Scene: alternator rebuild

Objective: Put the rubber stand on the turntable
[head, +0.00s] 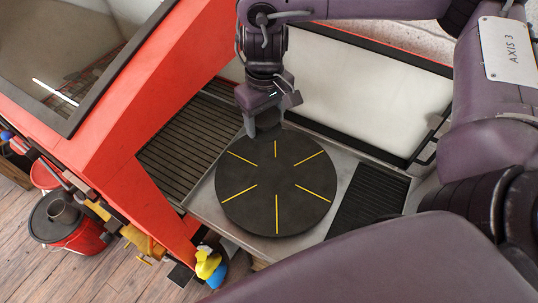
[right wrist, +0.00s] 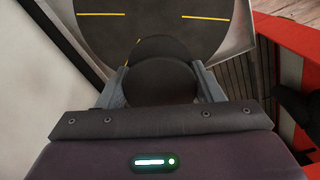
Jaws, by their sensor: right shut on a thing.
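The turntable (head: 276,205) is a black round disc with several yellow radial lines, and its edge also shows at the top of the right wrist view (right wrist: 115,35). My right gripper (head: 264,115) is over the far rim of the disc in the head view. In the right wrist view its two grey fingers (right wrist: 162,88) are shut on the rubber stand (right wrist: 160,80), a dark, round-topped piece. A second dark rounded shape lies just beyond it, part of the stand or its shadow. I cannot tell whether the stand touches the disc. My left gripper is not in view.
The turntable sits on a grey metal tray (head: 205,200) inside a red cabinet (head: 125,125). Slatted black floor (head: 185,145) lies to the left, and a pale panel (head: 365,90) stands behind. A spray bottle (head: 209,266) and a red bucket (head: 75,237) are outside.

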